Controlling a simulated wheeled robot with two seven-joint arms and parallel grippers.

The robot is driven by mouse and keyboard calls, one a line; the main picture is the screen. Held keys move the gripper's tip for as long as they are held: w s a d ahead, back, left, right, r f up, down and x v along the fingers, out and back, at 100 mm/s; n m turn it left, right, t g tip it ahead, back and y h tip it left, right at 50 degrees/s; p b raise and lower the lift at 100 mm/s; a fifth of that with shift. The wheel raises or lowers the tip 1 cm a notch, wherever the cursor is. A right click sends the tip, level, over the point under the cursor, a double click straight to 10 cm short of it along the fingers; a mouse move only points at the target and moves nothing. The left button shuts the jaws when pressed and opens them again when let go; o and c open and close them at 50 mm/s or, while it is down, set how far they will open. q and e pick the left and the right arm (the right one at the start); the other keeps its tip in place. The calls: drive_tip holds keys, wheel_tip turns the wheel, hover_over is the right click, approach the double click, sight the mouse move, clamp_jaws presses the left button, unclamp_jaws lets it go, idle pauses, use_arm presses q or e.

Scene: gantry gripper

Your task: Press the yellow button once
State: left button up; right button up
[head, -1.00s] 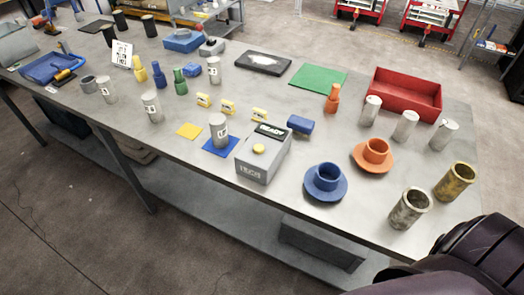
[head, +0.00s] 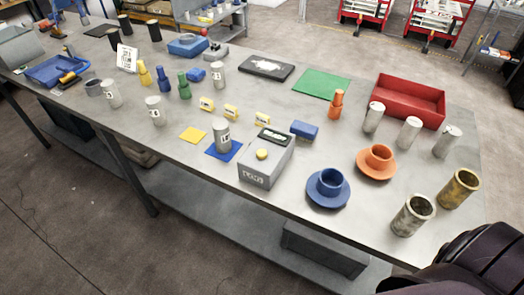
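The yellow button (head: 262,154) is a small round cap on top of a grey box (head: 266,172) near the table's front edge. A small dark display (head: 275,136) sits on the back of the box's top; its text is too small to read. Nothing touches the button. Neither of my grippers is in view. A dark part, probably of my own arm, shows in the bottom right corner, well away from the box.
A grey cylinder (head: 222,137) on a blue square stands left of the box. A blue cup on a saucer (head: 328,188) stands to its right, a blue block (head: 305,129) behind it. Several yellow blocks stand nearby. The grey table (head: 300,222) is bare at its front edge.

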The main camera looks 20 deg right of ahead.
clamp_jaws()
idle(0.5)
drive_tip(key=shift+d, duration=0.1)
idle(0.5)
